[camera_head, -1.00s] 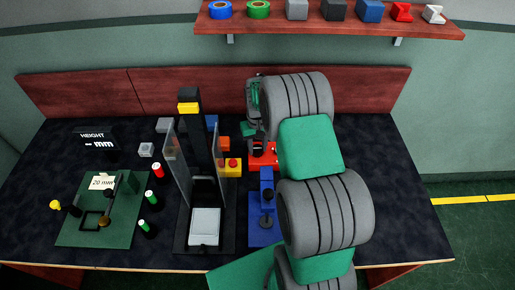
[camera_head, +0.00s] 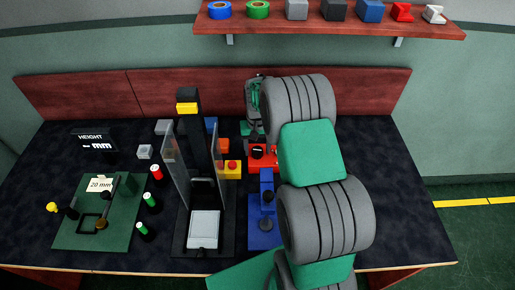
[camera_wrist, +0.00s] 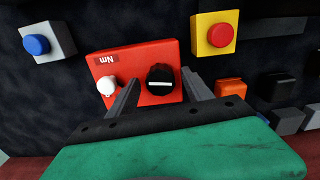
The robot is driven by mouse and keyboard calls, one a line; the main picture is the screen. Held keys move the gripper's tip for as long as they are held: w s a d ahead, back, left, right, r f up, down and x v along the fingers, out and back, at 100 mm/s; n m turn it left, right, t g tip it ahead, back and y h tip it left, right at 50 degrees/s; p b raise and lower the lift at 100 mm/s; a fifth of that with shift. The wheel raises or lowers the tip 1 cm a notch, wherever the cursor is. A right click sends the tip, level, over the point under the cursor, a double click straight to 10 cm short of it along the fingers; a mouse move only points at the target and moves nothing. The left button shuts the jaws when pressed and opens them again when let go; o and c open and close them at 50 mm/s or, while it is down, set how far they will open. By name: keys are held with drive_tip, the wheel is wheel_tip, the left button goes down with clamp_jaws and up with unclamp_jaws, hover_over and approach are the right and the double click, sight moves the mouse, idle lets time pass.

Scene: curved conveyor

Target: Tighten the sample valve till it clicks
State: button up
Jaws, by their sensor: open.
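A red box (camera_wrist: 132,58) marked "Nm" carries a black knob (camera_wrist: 160,78) with a pale line across it and a small white knob (camera_wrist: 107,86). The red box (camera_head: 262,160) and black knob (camera_head: 257,152) also show in the head view, partly behind my arm. My gripper (camera_wrist: 161,77) is open. In the wrist view its two dark fingers appear on either side of the black knob, with gaps and no visible contact. The left finger lies between the white and black knobs. I cannot tell how high the fingertips are above the box.
A yellow box with a red button (camera_wrist: 215,33) and a box with a blue button (camera_wrist: 43,41) flank the red box. An orange block (camera_wrist: 232,88) is close to the right finger. In the head view, a blue fixture (camera_head: 265,215) and a black press (camera_head: 205,215) stand nearby.

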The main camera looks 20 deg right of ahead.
sight(257, 150)
wheel_tip(257, 150, up, 8)
drive_tip(key=shift+f+b, duration=0.1)
drive_tip(key=shift+b, duration=0.5)
drive_tip(key=f+b, duration=0.1)
drive_tip(key=b, duration=0.2)
drive_tip(key=shift+f, duration=0.1)
drive_tip(key=shift+b, duration=0.7)
drive_tip(key=shift+r, duration=0.2)
wheel_tip(257, 150, down, 7)
drive_tip(key=shift+f+p, duration=0.1)
drive_tip(key=shift+p, duration=0.55)
drive_tip(key=shift+c, duration=0.2)
clamp_jaws()
